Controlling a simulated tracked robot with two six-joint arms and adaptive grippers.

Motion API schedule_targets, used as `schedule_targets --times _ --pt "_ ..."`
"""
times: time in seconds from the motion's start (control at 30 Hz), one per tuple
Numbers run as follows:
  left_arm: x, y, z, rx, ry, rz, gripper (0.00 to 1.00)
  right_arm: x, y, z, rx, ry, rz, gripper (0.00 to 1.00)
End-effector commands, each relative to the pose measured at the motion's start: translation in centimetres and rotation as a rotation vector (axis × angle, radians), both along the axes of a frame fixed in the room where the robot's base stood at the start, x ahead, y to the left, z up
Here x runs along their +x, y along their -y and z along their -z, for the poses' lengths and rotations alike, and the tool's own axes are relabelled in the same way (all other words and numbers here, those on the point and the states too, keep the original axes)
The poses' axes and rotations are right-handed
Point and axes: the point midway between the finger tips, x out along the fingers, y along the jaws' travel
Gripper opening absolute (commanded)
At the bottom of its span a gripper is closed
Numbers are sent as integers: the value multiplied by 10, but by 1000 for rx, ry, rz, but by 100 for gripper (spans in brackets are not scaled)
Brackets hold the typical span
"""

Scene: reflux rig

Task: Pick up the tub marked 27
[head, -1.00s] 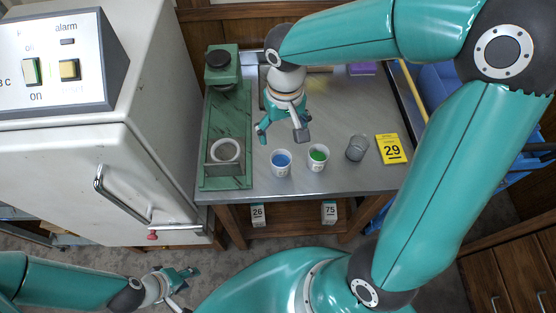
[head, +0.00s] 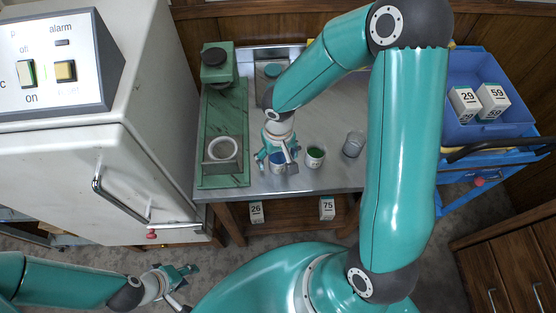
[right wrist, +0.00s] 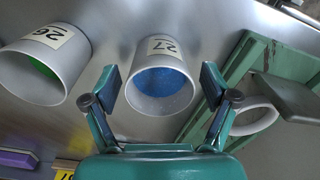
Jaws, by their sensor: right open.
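The tub marked 27 (right wrist: 162,85) is white with blue contents and stands on the grey bench. In the right wrist view it sits between the two spread fingers of my right gripper (right wrist: 160,88), with space on both sides. In the head view my right gripper (head: 279,163) is over the tub and partly hides it; the blue contents (head: 277,157) show between the fingers. My right gripper is open and holds nothing. My left gripper (head: 186,286) is open and empty, low at the left in front of the bench.
A tub marked 26 (right wrist: 48,62) with green contents stands beside it, and a grey cup (head: 353,144) further right. A green stand with a white ring (head: 222,150) is at left. Boxes marked 26 (head: 256,211) and 75 (head: 327,208) sit below; a blue cart (head: 470,133) stands right.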

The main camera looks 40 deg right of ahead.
Motion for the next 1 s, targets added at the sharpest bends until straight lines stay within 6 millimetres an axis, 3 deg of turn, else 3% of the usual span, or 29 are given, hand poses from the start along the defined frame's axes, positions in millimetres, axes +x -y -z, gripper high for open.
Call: schedule_targets --times 0.27,0.67,1.0 --pt "0 0 0 0 0 0 40 0 0 4 1 1 2 86" --pt "0 0 0 0 0 0 40 0 0 3 1 1 2 19" --pt "0 0 0 0 0 0 40 0 1 3 0 2 2 18"
